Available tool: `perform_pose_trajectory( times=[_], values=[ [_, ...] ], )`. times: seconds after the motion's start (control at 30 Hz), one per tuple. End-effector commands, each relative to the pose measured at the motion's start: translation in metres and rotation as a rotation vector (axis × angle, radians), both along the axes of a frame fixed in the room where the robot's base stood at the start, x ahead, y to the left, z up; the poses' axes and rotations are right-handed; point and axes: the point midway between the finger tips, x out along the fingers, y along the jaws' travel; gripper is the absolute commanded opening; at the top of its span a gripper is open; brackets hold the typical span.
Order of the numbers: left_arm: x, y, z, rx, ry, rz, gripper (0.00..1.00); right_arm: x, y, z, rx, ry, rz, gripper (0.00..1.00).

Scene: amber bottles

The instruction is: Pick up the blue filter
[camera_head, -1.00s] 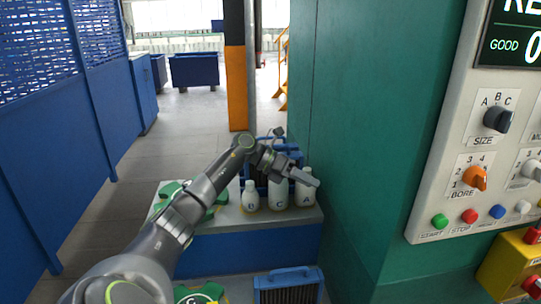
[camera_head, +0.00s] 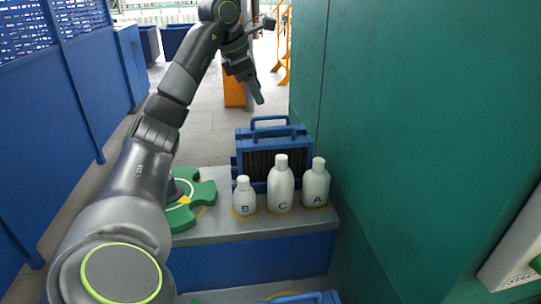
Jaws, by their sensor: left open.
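A blue-framed filter (camera_head: 303,150) with a dark pleated core and a top handle stands on the grey bench, behind the white bottles. A second blue handle (camera_head: 270,119) rises just behind it, so there seem to be two filters close together. The bottles hide the lower part of the front one. My left gripper (camera_head: 266,60) is open and empty, raised above and beyond the filters, apart from them. One finger points down toward them. My right gripper is not in view.
White bottles B (camera_head: 244,197), C (camera_head: 281,184) and A (camera_head: 316,184) stand in front of the filter. A green part (camera_head: 198,194) lies at the bench's left. A blue edge (camera_head: 310,298) shows at the bottom. A green wall (camera_head: 420,130) closes the right side.

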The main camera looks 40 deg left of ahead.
Motion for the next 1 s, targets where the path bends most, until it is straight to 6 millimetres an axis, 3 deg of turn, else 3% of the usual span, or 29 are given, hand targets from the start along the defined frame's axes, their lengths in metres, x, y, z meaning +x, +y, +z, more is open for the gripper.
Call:
perform_pose_trajectory(
  times=[0.03, 0.3, 1.0],
  values=[
    [0.004, -0.002, -0.013, -0.003, 0.001, -0.001, 0.5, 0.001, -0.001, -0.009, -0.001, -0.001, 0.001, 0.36],
    [0.026, -0.007, -0.056, -0.002, 0.003, 0.0, 0.5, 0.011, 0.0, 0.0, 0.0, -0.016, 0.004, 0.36],
    [0.053, -0.013, -0.118, -0.002, 0.001, 0.0, 0.5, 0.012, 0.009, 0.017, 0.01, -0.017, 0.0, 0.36]
  ],
)
